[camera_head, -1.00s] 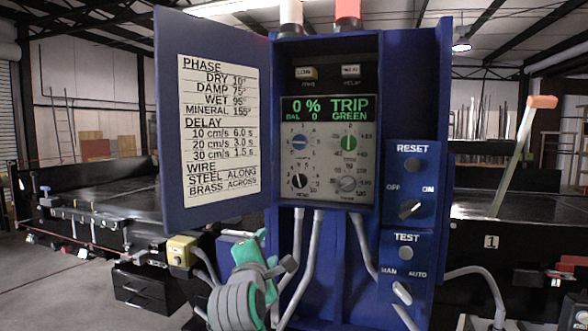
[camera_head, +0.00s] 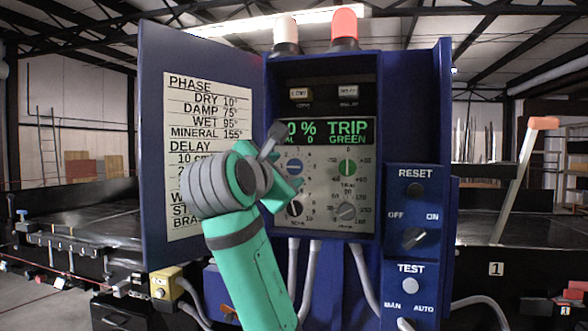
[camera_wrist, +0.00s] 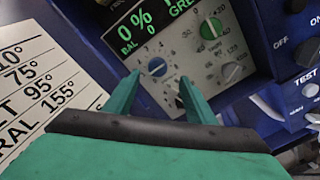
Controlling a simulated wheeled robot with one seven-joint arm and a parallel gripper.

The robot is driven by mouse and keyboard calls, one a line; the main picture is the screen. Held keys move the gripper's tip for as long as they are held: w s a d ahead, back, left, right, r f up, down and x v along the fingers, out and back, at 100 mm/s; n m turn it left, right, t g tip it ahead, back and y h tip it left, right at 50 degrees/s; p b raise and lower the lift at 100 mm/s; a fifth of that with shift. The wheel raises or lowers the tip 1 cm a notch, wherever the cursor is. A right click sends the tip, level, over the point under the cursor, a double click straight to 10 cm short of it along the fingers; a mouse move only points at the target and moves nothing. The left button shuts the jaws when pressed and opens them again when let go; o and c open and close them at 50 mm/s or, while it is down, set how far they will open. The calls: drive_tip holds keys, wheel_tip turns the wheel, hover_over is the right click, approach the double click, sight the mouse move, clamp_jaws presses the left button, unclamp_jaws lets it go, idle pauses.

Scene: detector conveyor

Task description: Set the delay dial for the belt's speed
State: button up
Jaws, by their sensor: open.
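The control panel (camera_head: 364,214) carries a blue dial (camera_head: 295,168) with a level bar, a green dial (camera_head: 347,168) with an upright bar, a black dial (camera_head: 295,209) and a grey dial (camera_head: 346,210). The small labels are too blurred to tell which is the delay dial. The door chart (camera_head: 205,97) lists delay times by belt speed; my arm covers its lower part. My gripper (camera_head: 291,187) is open before the panel's left dials. In the wrist view, the blue dial (camera_wrist: 157,66) shows beyond the gap between the fingertips; the black dial is mostly hidden by the right finger.
The display (camera_head: 348,131) reads 0 %, TRIP, GREEN. The open cabinet door (camera_head: 151,150) stands to the left. Reset and test boxes (camera_head: 415,240) jut out at the right, with cables below. A red lamp (camera_head: 344,24) and a white lamp (camera_head: 286,31) stand on top.

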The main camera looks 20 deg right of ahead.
sight(294, 167)
drive_tip(key=x, duration=0.7)
drive_tip(key=shift+w+a, duration=0.2)
drive_tip(key=shift+w+d, duration=0.25)
drive_tip(key=shift+d, duration=0.15)
drive_tip(key=shift+w+a, duration=0.1)
drive_tip(key=c, duration=1)
